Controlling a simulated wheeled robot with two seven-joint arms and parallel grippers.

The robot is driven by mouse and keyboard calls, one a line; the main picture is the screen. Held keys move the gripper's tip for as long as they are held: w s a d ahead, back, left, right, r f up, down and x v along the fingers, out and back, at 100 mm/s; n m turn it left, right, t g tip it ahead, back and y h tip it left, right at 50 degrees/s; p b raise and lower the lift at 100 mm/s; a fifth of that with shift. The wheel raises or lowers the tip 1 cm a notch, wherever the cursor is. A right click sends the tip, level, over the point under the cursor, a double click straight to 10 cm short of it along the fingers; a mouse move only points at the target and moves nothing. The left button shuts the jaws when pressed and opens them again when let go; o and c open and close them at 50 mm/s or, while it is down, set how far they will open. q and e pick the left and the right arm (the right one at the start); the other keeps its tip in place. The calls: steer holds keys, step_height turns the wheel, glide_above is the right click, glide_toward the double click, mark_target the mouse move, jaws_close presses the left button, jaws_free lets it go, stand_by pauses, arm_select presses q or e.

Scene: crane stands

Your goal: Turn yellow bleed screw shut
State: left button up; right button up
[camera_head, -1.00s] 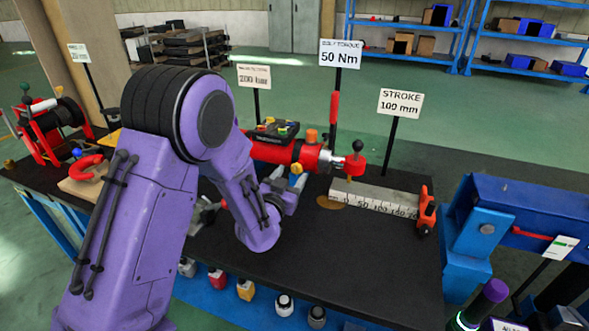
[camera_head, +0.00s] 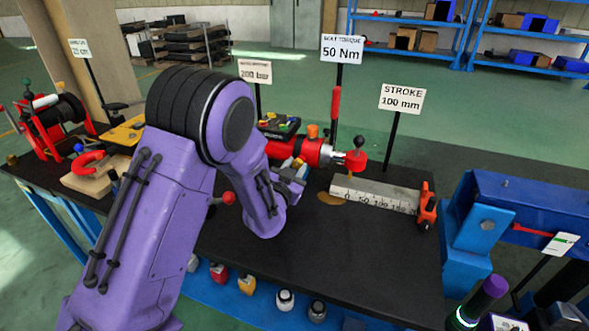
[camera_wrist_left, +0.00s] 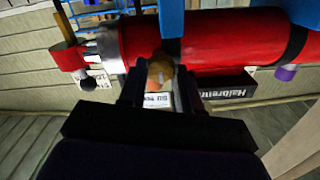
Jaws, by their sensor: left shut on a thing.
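The red cylinder (camera_head: 310,151) lies on the black bench, partly hidden behind my left arm in the head view. In the left wrist view the red cylinder (camera_wrist_left: 225,42) runs across the top. A yellow-orange screw head (camera_wrist_left: 160,70) on its side sits between my left fingers (camera_wrist_left: 160,88), which are shut on it. In the head view my left gripper (camera_head: 294,172) is at the cylinder's near side, by a small yellow part (camera_head: 298,163). The fingertip contact is hidden there. My right gripper is in neither view.
Sign posts stand behind, including the 50 Nm sign (camera_head: 342,49). A blue steel frame (camera_head: 510,208) is at right. The bench's front middle is clear.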

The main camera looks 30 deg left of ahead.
arm_select(q)
steer(key=o, duration=1.1)
steer(key=shift+c, duration=0.2)
steer(key=shift+s+d, duration=0.15)
steer(key=shift+s, duration=0.25)
steer(key=b+v, duration=0.2)
steer(key=v, duration=0.7)
steer(key=shift+s, duration=0.4)
